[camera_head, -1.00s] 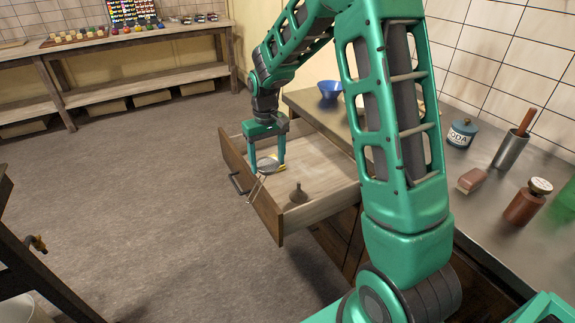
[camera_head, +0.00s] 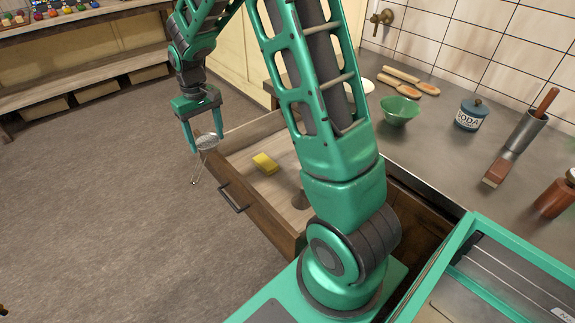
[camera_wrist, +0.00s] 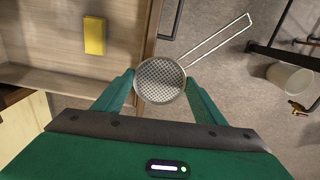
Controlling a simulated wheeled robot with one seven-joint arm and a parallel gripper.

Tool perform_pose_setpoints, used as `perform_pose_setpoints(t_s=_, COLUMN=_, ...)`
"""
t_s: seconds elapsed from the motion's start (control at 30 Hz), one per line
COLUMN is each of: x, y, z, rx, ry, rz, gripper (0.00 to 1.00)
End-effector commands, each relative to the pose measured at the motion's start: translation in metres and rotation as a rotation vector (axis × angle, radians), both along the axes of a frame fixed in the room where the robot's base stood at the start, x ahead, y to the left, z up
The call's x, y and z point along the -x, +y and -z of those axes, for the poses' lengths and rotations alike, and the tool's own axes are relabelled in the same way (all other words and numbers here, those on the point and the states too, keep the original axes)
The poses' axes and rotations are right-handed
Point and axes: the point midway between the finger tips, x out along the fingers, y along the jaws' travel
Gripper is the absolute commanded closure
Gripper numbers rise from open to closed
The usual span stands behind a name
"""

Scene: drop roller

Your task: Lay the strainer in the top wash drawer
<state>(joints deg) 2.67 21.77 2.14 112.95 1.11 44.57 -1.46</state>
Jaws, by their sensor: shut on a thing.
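The strainer (camera_head: 208,141) has a round mesh bowl and a thin wire handle. My gripper (camera_head: 205,144) is shut on its bowl, one finger on each side, and holds it in the air. In the wrist view the strainer (camera_wrist: 160,80) lies between the fingers, its handle pointing up and right over the floor. The open wooden top drawer (camera_head: 236,172) is to the right of my gripper. In the wrist view the bowl appears beside the drawer's front board (camera_wrist: 148,45), mostly on the floor side.
A yellow sponge (camera_head: 265,163) lies in the drawer, and a dark funnel (camera_head: 299,200) is partly hidden by my arm. The counter holds a green bowl (camera_head: 399,110), wooden spoons (camera_head: 402,75), a soda jar (camera_head: 471,113) and a brush (camera_head: 496,173). The drawer handle (camera_head: 232,200) juts out.

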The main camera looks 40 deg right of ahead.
Motion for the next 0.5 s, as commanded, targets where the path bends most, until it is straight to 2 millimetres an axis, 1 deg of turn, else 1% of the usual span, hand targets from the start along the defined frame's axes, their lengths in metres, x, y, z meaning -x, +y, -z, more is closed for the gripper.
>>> perform_pose_setpoints(t_s=0.37, x=0.0001, y=0.0017, z=-0.0002, rx=0.000, ry=0.000, rz=-0.002, gripper=0.61)
perform_pose_setpoints(t_s=0.5, x=0.0024, y=-0.0014, z=-0.0005, rx=0.000, ry=0.000, rz=0.025, gripper=0.61)
